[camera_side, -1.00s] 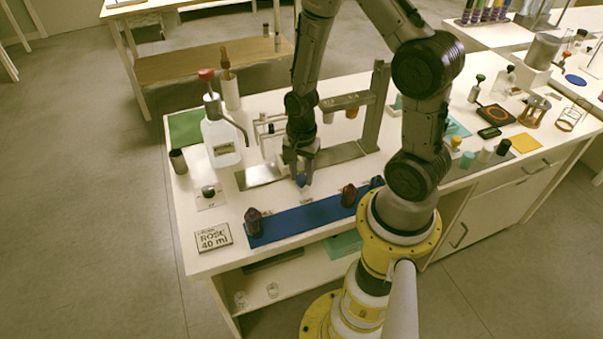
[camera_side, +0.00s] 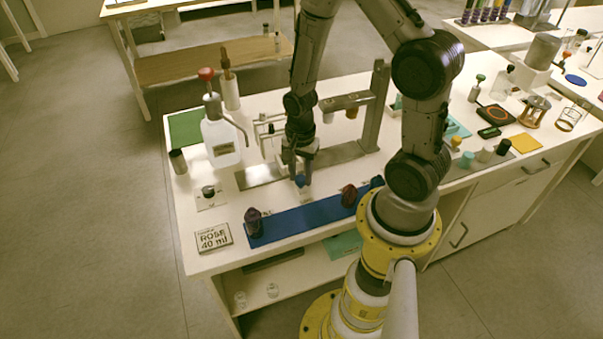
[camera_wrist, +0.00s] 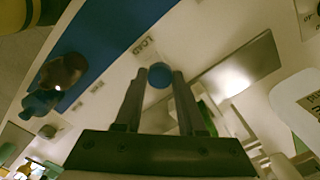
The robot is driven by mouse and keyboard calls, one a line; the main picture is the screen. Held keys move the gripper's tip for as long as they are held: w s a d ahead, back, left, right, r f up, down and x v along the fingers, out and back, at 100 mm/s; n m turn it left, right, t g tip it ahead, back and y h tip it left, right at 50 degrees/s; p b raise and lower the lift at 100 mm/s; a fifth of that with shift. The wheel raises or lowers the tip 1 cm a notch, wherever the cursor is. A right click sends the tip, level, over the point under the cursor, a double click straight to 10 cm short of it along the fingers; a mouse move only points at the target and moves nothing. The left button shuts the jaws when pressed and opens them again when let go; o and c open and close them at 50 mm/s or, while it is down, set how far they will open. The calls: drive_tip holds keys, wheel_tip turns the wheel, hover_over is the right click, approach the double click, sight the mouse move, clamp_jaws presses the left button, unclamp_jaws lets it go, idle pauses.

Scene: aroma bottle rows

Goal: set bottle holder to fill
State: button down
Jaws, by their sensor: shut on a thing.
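My gripper (camera_side: 301,176) is low over the bench between the steel plate and the blue strip, fingers pointing down. It is shut on a small blue knob (camera_side: 301,181), which shows as a round blue top between the fingertips in the wrist view (camera_wrist: 160,75). A label reading LOAD (camera_wrist: 145,46) lies on the white bench beside the knob. A steel plate (camera_side: 262,174) lies behind the gripper, with a steel post and arm (camera_side: 374,110) at its right. The rest of the bottle holder is hidden or cannot be made out behind my gripper.
A blue strip (camera_side: 300,217) in front carries a dark bottle (camera_side: 253,222) at its left and a red-brown bottle (camera_side: 348,196) farther right. A pump bottle (camera_side: 221,142) stands left of the plate. A ROSE 40 ml card (camera_side: 214,238) stands at the front left.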

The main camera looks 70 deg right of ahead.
drive_tip(key=w+a, duration=0.8)
drive_tip(key=shift+w, duration=0.1)
drive_tip(key=c, duration=0.5)
unclamp_jaws()
drive_tip(key=shift+r, duration=0.1)
wheel_tip(320, 180, up, 14)
